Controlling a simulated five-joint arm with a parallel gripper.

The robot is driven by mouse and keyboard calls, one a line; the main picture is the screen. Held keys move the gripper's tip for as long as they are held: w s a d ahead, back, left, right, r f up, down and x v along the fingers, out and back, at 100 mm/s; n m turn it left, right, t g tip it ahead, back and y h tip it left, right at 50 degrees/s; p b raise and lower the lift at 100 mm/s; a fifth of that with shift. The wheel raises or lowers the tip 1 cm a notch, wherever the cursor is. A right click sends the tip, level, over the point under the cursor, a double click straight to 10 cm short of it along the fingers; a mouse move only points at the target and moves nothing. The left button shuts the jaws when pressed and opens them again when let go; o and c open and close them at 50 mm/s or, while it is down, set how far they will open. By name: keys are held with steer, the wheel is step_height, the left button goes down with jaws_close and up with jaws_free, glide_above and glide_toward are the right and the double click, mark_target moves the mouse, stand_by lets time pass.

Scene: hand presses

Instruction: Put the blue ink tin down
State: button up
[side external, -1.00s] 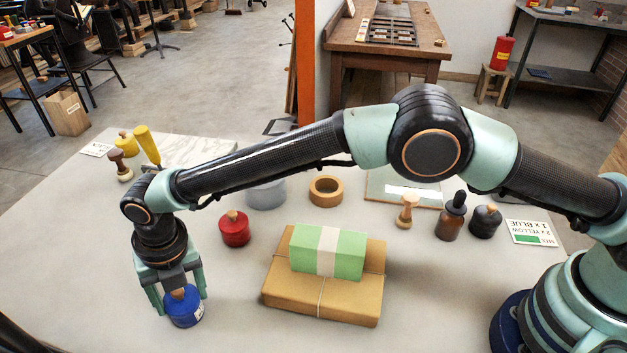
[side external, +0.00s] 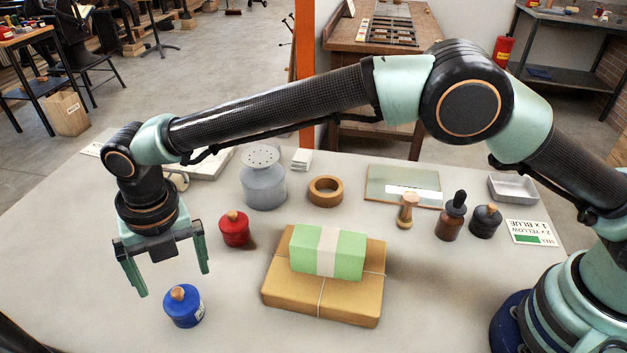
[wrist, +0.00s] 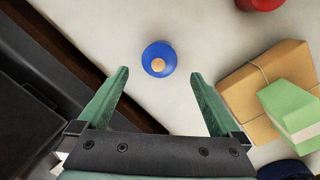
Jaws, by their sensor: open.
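The blue ink tin (side external: 184,309) has a wooden knob on its lid and stands upright on the pale table at the front left. In the wrist view the tin (wrist: 153,52) shows ahead of the fingertips, apart from both. My gripper (side external: 172,280) is open and empty, raised above the tin with its fingers spread. The open fingers also show in the wrist view (wrist: 159,75), with clear table between them.
A red tin (side external: 235,229) stands behind and right of the blue tin. A green block with a pale band (side external: 345,255) lies on a brown parcel (side external: 325,301) to the right. A grey shaker can (side external: 263,185) and a tape roll (side external: 325,191) stand further back. Bare table surrounds the blue tin.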

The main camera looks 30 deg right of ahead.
mark_target(188, 298)
steer(key=w+d+r+m+t, duration=0.1)
steer(key=w+d+r+m, duration=0.1)
steer(key=d+r+m, duration=0.85)
steer(key=w+d+r+m+t, duration=0.1)
steer(key=d+r+m, duration=0.5)
steer(key=d, duration=0.7)
steer(key=s+d+m+t, duration=0.1)
steer(key=s+d+m, duration=0.5)
steer(key=d+m, duration=0.3)
steer(key=s+d+f+m+t+h, duration=0.1)
steer(key=s+d+m, duration=0.5)
steer(key=d+m, duration=0.4)
steer(key=shift+s+d+t, duration=0.3)
steer(key=shift+d+t, duration=0.1)
steer(key=shift+d, duration=0.4)
